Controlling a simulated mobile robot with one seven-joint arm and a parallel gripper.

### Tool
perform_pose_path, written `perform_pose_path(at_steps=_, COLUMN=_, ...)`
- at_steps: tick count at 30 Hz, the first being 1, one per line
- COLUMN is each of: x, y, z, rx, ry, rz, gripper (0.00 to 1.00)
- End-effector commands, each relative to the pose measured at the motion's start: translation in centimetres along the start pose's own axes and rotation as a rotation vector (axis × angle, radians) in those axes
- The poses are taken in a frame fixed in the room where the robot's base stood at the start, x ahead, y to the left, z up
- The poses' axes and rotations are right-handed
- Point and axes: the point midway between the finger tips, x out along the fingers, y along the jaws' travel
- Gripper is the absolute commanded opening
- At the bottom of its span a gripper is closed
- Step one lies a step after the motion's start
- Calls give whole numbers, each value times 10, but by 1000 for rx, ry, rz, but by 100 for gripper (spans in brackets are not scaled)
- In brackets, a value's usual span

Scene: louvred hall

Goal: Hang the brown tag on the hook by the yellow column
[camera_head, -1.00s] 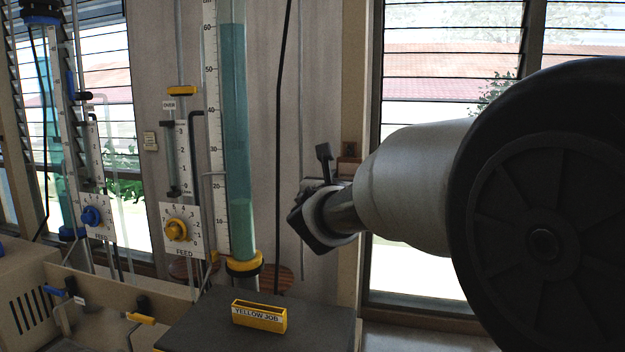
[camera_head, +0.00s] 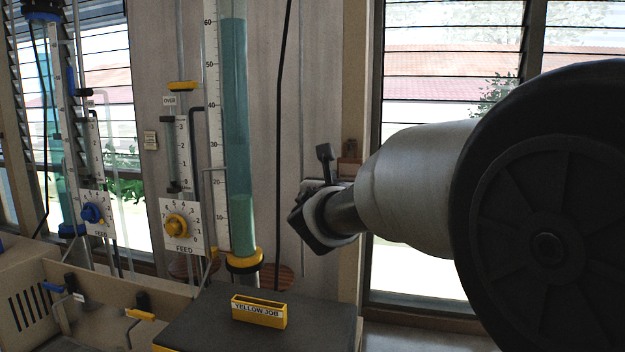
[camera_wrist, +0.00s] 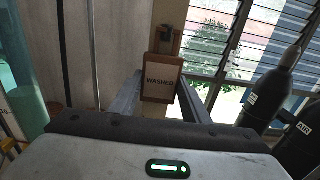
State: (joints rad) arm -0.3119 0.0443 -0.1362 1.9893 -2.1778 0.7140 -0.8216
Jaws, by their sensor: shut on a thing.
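In the wrist view, a brown tag (camera_wrist: 161,80) marked "WASHER" is upright between the two fingers of my gripper (camera_wrist: 161,98), which is shut on it. In the head view, my gripper (camera_head: 318,215) is in front of the wall, to the right of the yellow column and apart from it. This column (camera_head: 235,130) is a clear tube of teal liquid with a yellow collar (camera_head: 245,262) at its foot. A small brown piece (camera_head: 349,160) shows just behind my gripper; I cannot tell what it is. I cannot make out the hook for certain.
A yellow box (camera_head: 259,311) marked "YELLOW JOB" stands on a dark-topped unit (camera_head: 200,325) below the column. A blue-fitted column (camera_head: 65,150) and a beige cabinet (camera_head: 100,290) are at left. The wrist view shows dark cylinders (camera_wrist: 268,92) at right, near louvred windows.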

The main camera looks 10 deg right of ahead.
Motion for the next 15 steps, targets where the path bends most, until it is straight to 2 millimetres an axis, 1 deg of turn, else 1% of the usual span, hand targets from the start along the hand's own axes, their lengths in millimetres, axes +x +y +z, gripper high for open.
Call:
perform_pose_path(at_steps=7, x=0, y=0, z=0, rx=0, ry=0, rz=0, gripper=0)
perform_pose_path(at_steps=8, x=0, y=0, z=0, rx=0, ry=0, rz=0, gripper=48)
perform_pose_path(at_steps=9, x=0, y=0, z=0, rx=0, ry=0, rz=0, gripper=54)
perform_pose_path(at_steps=11, x=0, y=0, z=0, rx=0, ry=0, rz=0, gripper=64)
perform_pose_path(at_steps=15, x=0, y=0, z=0, rx=0, ry=0, rz=0, gripper=64)
